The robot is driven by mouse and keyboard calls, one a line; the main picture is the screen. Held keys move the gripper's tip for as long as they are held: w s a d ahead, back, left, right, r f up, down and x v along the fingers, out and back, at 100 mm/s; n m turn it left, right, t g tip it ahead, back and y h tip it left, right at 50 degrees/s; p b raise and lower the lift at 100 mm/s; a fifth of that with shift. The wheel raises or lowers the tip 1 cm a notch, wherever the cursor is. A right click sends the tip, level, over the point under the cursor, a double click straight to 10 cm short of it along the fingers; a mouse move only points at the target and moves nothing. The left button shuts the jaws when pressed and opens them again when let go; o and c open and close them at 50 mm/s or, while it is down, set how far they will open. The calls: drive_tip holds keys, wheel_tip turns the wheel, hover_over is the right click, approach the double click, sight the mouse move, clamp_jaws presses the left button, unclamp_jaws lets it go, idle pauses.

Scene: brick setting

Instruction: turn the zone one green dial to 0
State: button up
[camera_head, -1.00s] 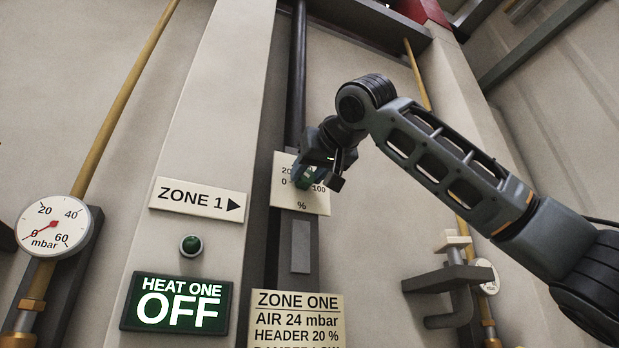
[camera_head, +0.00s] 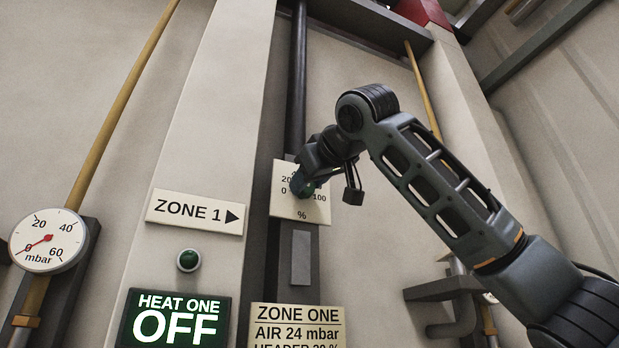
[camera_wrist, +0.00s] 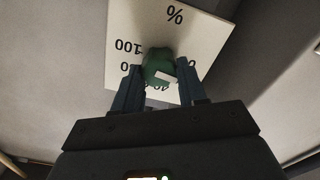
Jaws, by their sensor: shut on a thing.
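The green dial (camera_wrist: 158,66) sits on a white percent plate (camera_wrist: 205,35), upside down in the wrist view. A pale pointer mark shows on the dial, angled toward the lower numbers; the exact value is hidden. My gripper (camera_wrist: 157,80) is shut on the green dial, one finger on each side. In the head view my gripper (camera_head: 303,184) covers most of the dial, and the percent plate (camera_head: 302,213) shows 0 at its left and 100 at its right.
A ZONE 1 sign (camera_head: 195,211) and a green button (camera_head: 189,260) are on the post to the left. Below are a lit HEAT ONE OFF sign (camera_head: 172,320) and a ZONE ONE card (camera_head: 298,327). A mbar gauge (camera_head: 48,240) is at far left.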

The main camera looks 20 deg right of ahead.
drive_tip(key=shift+n+p, duration=0.65)
drive_tip(key=shift+n, duration=0.95)
drive_tip(key=shift+a, duration=0.1)
drive_tip(key=o, duration=1.1)
drive_tip(key=shift+c, duration=0.2)
drive_tip(key=s+b, duration=0.2)
drive_tip(key=s, duration=0.6)
drive_tip(key=shift+f, duration=0.1)
